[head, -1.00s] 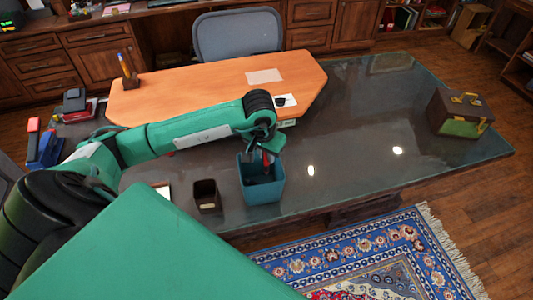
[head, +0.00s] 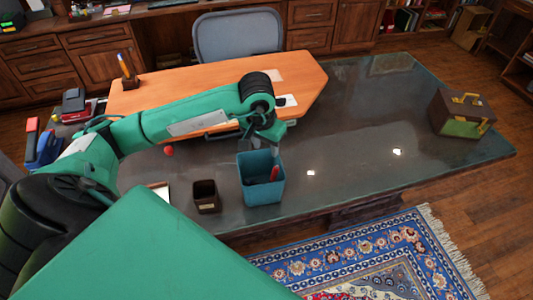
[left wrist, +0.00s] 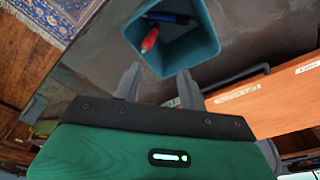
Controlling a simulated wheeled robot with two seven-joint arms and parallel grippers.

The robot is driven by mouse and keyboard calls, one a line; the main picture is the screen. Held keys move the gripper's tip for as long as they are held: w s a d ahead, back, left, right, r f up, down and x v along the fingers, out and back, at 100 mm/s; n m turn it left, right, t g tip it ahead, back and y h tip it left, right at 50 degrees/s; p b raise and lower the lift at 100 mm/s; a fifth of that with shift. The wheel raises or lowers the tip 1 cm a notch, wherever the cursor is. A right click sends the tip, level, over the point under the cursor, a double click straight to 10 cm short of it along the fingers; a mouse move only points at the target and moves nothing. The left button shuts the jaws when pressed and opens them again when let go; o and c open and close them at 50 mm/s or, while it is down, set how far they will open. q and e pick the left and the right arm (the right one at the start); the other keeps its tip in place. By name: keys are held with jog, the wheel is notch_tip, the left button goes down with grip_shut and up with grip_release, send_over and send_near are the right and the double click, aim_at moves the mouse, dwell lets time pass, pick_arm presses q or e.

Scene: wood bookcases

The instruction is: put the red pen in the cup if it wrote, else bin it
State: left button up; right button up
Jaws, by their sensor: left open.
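The red pen (head: 274,172) leans inside the teal square bin (head: 262,194). Both also show in the left wrist view, the red pen (left wrist: 150,40) next to a dark blue item (left wrist: 168,18) inside the bin (left wrist: 203,45). My left gripper (head: 274,133) is above and behind the bin, apart from the pen. Its fingers (left wrist: 160,86) are spread and empty. A small dark square cup (head: 206,203) stands just left of the bin. A holder (head: 130,83) with upright pens or pencils stands on the orange desk top. My right gripper is not in view.
White paper slips (head: 264,75) lie on the orange desk top (head: 215,85). A small red round thing (head: 169,151) is near my left forearm. A brown and green box (head: 461,114) stands at the right. The glass top (head: 370,120) between is mostly clear.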

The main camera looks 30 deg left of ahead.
pick_arm(q)
notch_tip(320, 180, up, 9)
jog(key=s+b, duration=0.1)
jog(key=shift+s+r+b, duration=0.15)
jog(key=shift+s+b, duration=0.15)
jog(key=shift+b, duration=0.05)
dwell(0.6)
